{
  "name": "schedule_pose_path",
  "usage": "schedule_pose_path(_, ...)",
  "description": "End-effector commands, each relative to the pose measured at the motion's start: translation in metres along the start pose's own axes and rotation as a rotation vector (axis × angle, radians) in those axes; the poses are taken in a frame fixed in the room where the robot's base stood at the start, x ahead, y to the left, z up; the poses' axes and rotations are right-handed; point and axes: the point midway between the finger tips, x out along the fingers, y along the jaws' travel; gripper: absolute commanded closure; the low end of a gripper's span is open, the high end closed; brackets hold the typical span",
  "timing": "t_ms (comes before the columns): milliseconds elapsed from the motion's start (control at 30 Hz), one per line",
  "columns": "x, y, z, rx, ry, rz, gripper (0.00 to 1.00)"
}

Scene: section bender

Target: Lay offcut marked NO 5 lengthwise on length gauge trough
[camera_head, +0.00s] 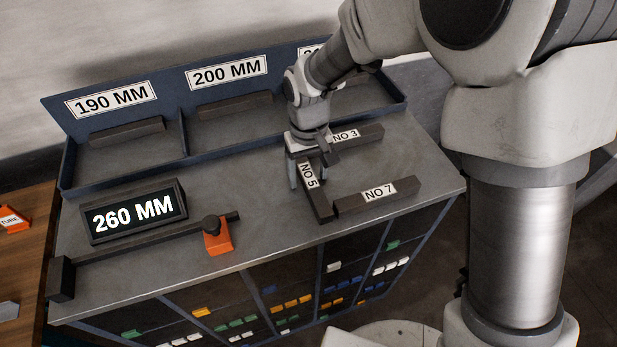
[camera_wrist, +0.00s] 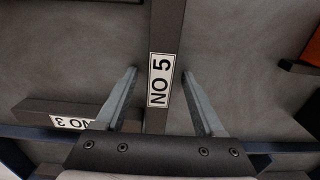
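The offcut marked NO 5 (camera_head: 319,205) is a dark bar lying on the grey bench top, its white label facing up. My gripper (camera_head: 306,172) is down over its far part. In the wrist view the bar (camera_wrist: 160,80) runs between the two fingers of my gripper (camera_wrist: 159,73), with a visible gap on each side, so the gripper is open and holds nothing. The length gauge trough (camera_head: 150,246) is a long dark channel at the bench's front left, with a block at its left end and an orange slider (camera_head: 218,238) near its right end. It looks empty.
Offcut NO 3 (camera_head: 358,138) lies behind NO 5, and NO 7 (camera_head: 378,197) lies close to its near end, on the right. A 260 MM display (camera_head: 134,211) stands behind the trough. Blue bins (camera_head: 65,172) with dark bars line the back. Bench between bars and slider is clear.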

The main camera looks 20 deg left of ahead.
Motion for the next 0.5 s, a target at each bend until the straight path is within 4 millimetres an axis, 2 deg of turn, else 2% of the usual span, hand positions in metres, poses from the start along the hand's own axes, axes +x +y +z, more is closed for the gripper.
schedule_pose_path(33,-0.0002,0.0,0.0,0.0,0.0,0.0,0.4)
schedule_pose_path(67,-0.0002,0.0,0.0,0.0,0.0,0.0,0.45)
schedule_pose_path(367,-0.0004,0.0,-0.0001,0.0,0.0,0.0,0.99)
schedule_pose_path(500,-0.0004,0.0,-0.0001,0.0,0.0,0.0,1.0)
